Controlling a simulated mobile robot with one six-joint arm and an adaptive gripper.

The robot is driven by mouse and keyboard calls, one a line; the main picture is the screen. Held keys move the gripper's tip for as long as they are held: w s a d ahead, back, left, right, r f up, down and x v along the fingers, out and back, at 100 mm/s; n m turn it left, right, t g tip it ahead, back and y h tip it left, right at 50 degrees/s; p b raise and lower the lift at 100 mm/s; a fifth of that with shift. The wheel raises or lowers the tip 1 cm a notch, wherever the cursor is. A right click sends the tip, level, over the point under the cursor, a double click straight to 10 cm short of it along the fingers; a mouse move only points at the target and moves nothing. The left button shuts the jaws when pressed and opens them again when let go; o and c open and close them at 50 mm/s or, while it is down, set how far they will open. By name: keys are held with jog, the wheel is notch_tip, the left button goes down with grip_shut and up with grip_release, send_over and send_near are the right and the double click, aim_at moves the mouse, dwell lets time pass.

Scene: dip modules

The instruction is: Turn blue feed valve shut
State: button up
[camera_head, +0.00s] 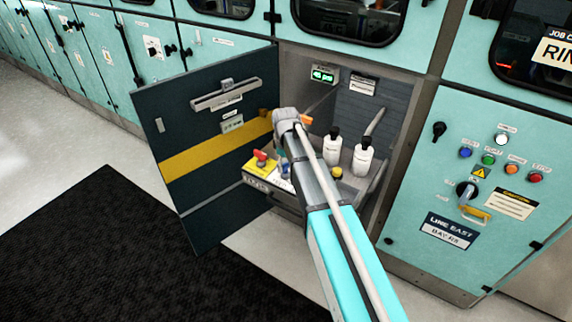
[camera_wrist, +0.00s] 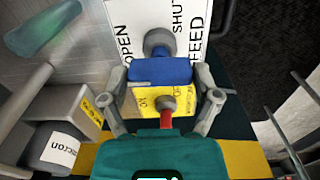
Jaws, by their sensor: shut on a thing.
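The blue feed valve handle (camera_wrist: 160,71) lies crosswise in the wrist view, with a grey round stem at its far side. Behind it is a white plate (camera_wrist: 145,14) lettered OPEN at left and SHUT and FEED at right. My gripper (camera_wrist: 163,75) has one finger at each end of the blue handle and is shut on it. In the head view my arm covers most of the gripper. A bit of the blue handle (camera_head: 285,170) shows beside it there. I cannot tell exactly which mark the handle points to.
A red valve handle (camera_head: 261,155) on a yellow plate sits close beside; it also shows in the wrist view (camera_wrist: 166,118). Two white bottles (camera_head: 362,158) stand inside the cabinet. The cabinet door (camera_head: 200,125) hangs open at left. A control panel (camera_head: 475,190) is at right.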

jog(key=m, duration=0.4)
jog(key=shift+m, duration=0.4)
jog(key=m, duration=0.4)
jog(key=shift+m, duration=0.3)
jog(key=m, duration=0.4)
jog(key=shift+m, duration=2.1)
jog(key=o, duration=1)
jog(key=shift+c, duration=0.2)
jog(key=shift+n, duration=0.3)
